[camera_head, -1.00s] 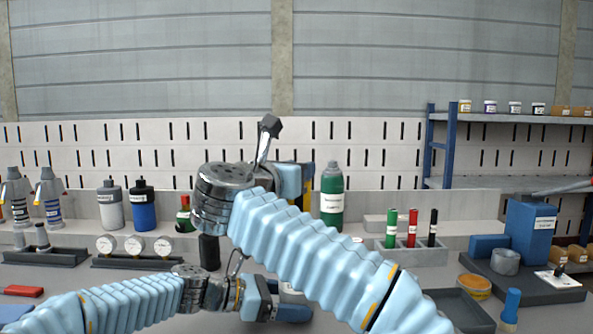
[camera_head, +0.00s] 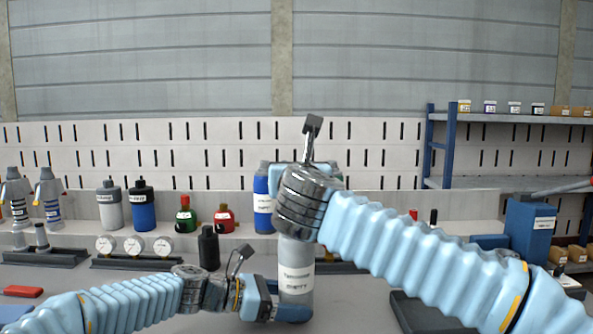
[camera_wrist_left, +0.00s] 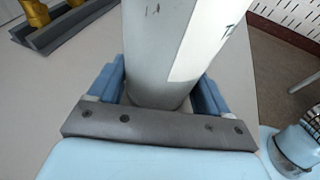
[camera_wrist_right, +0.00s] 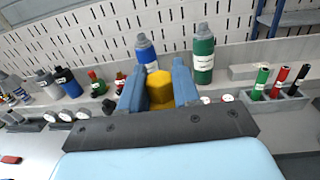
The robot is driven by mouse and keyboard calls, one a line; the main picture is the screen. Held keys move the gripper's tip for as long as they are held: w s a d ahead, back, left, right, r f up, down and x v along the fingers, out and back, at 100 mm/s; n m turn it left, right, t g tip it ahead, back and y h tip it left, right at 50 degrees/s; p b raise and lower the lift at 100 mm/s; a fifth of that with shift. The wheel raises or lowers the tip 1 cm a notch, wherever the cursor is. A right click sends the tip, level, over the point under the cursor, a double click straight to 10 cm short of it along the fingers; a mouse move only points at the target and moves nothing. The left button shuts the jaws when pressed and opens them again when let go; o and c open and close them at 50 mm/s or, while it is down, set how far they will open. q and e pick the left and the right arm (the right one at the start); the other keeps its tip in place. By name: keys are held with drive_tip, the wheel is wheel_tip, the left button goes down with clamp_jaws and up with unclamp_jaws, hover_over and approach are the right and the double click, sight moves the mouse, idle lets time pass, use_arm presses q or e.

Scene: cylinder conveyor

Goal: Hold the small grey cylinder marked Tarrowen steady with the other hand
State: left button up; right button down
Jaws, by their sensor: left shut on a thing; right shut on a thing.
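The small grey cylinder (camera_head: 297,267) marked Tarrowen, with the word EMPTY below, stands upright at the centre of the head view. My left gripper (camera_wrist_left: 160,106) is shut on its lower body, a blue finger on each side. My right gripper (camera_wrist_right: 158,88) is shut on a yellow, faceted cap-like piece (camera_wrist_right: 160,86). In the head view my right wrist hides this piece and the cylinder's top, so I cannot tell whether the two are joined.
A blue bottle (camera_head: 263,200) and a green bottle (camera_wrist_right: 203,55) stand behind. Small green (camera_head: 186,215) and red (camera_head: 224,219) bottles are to the left, near a black one (camera_head: 208,248). Gauges (camera_head: 134,245) sit further left; a blue box (camera_head: 527,240) stands right.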

drive_tip(key=n+y, duration=0.1)
drive_tip(key=y, duration=0.1)
drive_tip(key=n+y, duration=0.1)
drive_tip(key=shift+d+g+y, duration=0.2)
drive_tip(key=shift+g+y, duration=0.1)
drive_tip(key=shift+y, duration=0.1)
drive_tip(key=n+g+y, duration=0.1)
drive_tip(key=y, duration=0.1)
drive_tip(key=n+y, duration=0.2)
drive_tip(key=shift+w+a+f+g, duration=0.1)
drive_tip(key=shift+a+g, duration=0.05)
drive_tip(key=shift+g, duration=0.25)
drive_tip(key=shift+n+g+y, duration=0.3)
drive_tip(key=shift+n+y, duration=0.2)
drive_tip(key=shift+n+g+y, duration=0.4)
drive_tip(key=shift+y, duration=0.1)
drive_tip(key=n+g+y, duration=0.5)
drive_tip(key=g, duration=0.1)
